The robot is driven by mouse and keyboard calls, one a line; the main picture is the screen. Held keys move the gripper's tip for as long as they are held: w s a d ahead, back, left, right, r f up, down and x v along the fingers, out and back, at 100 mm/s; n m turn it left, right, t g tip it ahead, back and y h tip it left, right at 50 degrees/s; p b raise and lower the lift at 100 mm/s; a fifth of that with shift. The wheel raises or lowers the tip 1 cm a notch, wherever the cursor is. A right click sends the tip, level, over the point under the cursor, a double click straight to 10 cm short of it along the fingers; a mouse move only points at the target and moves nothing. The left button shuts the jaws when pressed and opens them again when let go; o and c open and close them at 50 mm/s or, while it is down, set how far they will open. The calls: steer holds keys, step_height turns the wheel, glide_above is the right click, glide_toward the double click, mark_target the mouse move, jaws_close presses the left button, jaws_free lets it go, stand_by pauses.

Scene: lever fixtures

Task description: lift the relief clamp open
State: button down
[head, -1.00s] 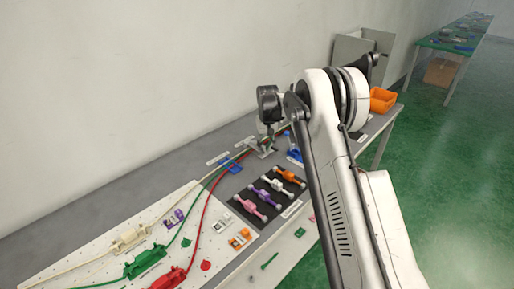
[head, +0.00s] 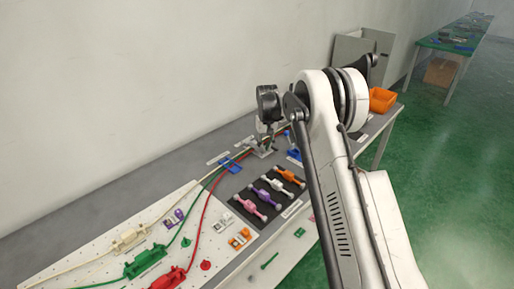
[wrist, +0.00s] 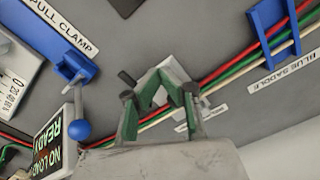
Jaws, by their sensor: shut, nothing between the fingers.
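A pale grey fixture (wrist: 176,72) lies just beyond my fingers in the wrist view, partly hidden by them. It may be the relief clamp; its label (wrist: 196,118) is mostly covered and cannot be read. A dark stub (wrist: 127,78) sticks out to its left. My gripper (wrist: 161,82) is shut and empty, its green-padded fingers over the fixture; I cannot tell whether they touch it. In the head view my gripper (head: 265,139) is low over the grey fixture (head: 262,152) on the bench.
A blue pull clamp (wrist: 74,68) with a ball-ended lever (wrist: 79,129) stands left. A blue saddle (wrist: 272,28) holds red, green and white cables to the right; these run behind my fingers. A display box (wrist: 54,145) reads "READY". An orange bin (head: 382,100) stands farther along the bench.

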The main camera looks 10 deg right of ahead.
steer(key=shift+w+a, duration=0.2)
steer(key=shift+w, duration=0.05)
